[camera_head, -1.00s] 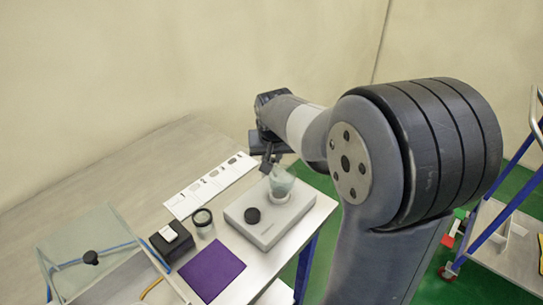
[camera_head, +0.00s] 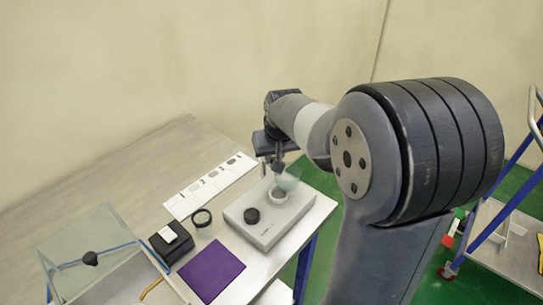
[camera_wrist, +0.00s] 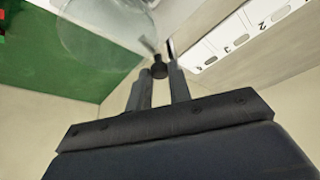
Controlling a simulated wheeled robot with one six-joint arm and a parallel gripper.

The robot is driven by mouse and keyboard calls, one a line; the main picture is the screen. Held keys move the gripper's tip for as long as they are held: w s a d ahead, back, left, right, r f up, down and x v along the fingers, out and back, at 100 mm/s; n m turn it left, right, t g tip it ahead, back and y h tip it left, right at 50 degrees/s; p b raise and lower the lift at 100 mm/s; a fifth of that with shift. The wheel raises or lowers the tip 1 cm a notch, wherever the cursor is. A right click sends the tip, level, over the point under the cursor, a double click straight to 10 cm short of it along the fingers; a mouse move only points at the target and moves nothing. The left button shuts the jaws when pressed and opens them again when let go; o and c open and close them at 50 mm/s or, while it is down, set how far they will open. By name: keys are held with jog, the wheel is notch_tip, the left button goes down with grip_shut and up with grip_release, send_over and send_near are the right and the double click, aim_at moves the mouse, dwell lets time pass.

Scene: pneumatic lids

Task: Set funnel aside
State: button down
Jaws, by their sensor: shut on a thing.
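The clear funnel (camera_head: 289,182) is held by my gripper (camera_head: 277,163), just above and slightly right of the round opening of a jar (camera_head: 278,196) on the pale grey device. In the wrist view the funnel (camera_wrist: 105,28) is a transparent cone at the upper left. My gripper (camera_wrist: 160,72) is shut on its small dark knob there. I cannot tell whether the funnel's tip is fully clear of the jar.
The pale device (camera_head: 263,230) carries a black cap (camera_head: 251,215). A dark-rimmed jar (camera_head: 202,221), a black box (camera_head: 171,241), a purple mat (camera_head: 211,270) and a numbered white strip (camera_head: 209,186) are on the table. A glass-lidded case (camera_head: 90,240) stands at the left.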

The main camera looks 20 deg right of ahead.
jog(key=n, duration=0.1)
jog(key=d+n+y, duration=0.1)
jog(key=shift+w+d+n, duration=0.2)
jog(key=shift+w+n, duration=0.1)
jog(key=n, duration=0.1)
jog(key=d+n+y+b, duration=0.1)
jog(key=shift+w+n, duration=0.3)
jog(key=shift+w, duration=0.1)
jog(key=shift+w+d+n+g+y, duration=0.35)
jog(key=shift+w+n, duration=0.15)
jog(key=shift+n, duration=0.65)
jog(key=shift+w+d+n+g+y, duration=0.3)
jog(key=shift+w+n, duration=0.15)
jog(key=shift+n, duration=0.65)
jog(key=shift+w+d+n+g+y, duration=0.3)
jog(key=shift+w+n, duration=0.2)
jog(key=shift+n, duration=0.65)
jog(key=c, duration=1.3)
grip_release()
jog(key=v, duration=1)
jog(key=shift+r, duration=0.4)
